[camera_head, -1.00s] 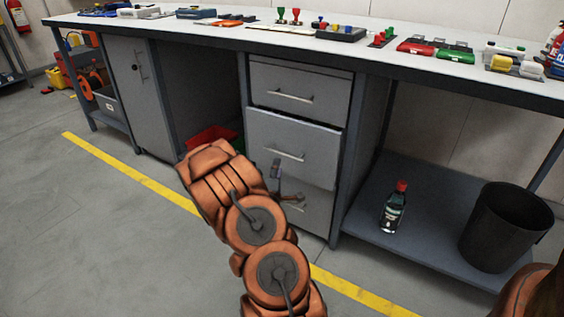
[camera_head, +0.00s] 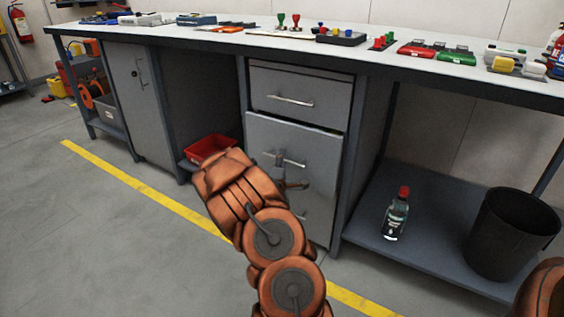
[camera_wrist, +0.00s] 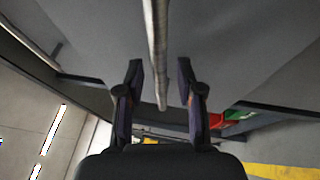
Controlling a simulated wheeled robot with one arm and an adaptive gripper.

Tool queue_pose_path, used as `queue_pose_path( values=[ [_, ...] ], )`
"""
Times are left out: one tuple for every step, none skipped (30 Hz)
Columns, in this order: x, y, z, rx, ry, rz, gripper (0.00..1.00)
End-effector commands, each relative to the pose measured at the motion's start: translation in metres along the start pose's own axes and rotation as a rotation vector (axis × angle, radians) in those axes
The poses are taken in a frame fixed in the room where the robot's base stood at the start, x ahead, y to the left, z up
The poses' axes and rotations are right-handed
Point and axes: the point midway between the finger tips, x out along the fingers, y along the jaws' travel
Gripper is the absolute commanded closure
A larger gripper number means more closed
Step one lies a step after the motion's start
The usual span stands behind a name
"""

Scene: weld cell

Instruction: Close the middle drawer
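The middle drawer (camera_head: 322,155) is in the grey pedestal under the workbench. Its front stands slightly proud, with a dark gap along its top edge. Its bar handle (camera_head: 294,161) runs across the front and is partly covered by a finger. My gripper (camera_head: 286,173) is at this drawer, its fingers one above the other in the head view. In the wrist view my gripper (camera_wrist: 161,95) is open, with the handle bar (camera_wrist: 157,45) reaching between the two fingers. I cannot tell whether they touch it. The lower drawer is largely hidden by my arm.
The top drawer (camera_head: 325,98) looks shut. A red bin (camera_head: 208,146) sits in the open bay to the left. A bottle (camera_head: 396,215) and a black bin (camera_head: 510,232) stand on the low shelf (camera_head: 440,259) at right. The floor in front is clear.

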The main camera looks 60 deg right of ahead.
Motion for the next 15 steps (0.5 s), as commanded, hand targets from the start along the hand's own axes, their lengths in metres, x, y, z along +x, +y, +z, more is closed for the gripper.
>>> queue_pose_path(
  values=[
    [0.0010,0.0000,0.0002,0.000,0.000,0.000,0.63],
    [0.0013,-0.0001,0.0002,0.000,0.000,0.000,0.63],
    [0.0014,-0.0001,0.0001,0.000,0.000,0.000,0.63],
    [0.0015,-0.0001,0.0001,0.000,0.000,-0.001,0.63],
    [0.0014,-0.0001,0.0000,-0.001,0.000,-0.001,0.63],
    [0.0013,-0.0002,0.0001,-0.001,0.000,-0.001,0.63],
    [0.0013,-0.0003,0.0000,-0.001,0.000,-0.001,0.63],
    [0.0012,-0.0003,0.0000,-0.001,0.000,-0.002,0.63],
    [0.0012,-0.0004,0.0000,-0.001,0.000,-0.002,0.64],
    [0.0011,-0.0004,0.0000,-0.001,0.000,-0.002,0.68],
    [0.0011,-0.0004,-0.0001,-0.001,0.000,-0.002,0.71],
    [0.0010,-0.0006,-0.0001,-0.001,0.000,-0.002,0.75],
    [0.0010,-0.0006,-0.0001,-0.001,0.000,-0.002,0.78],
    [0.0010,-0.0006,-0.0002,-0.001,0.000,-0.002,0.81],
    [0.0010,-0.0006,-0.0001,-0.001,0.000,-0.002,0.85]
  ],
)
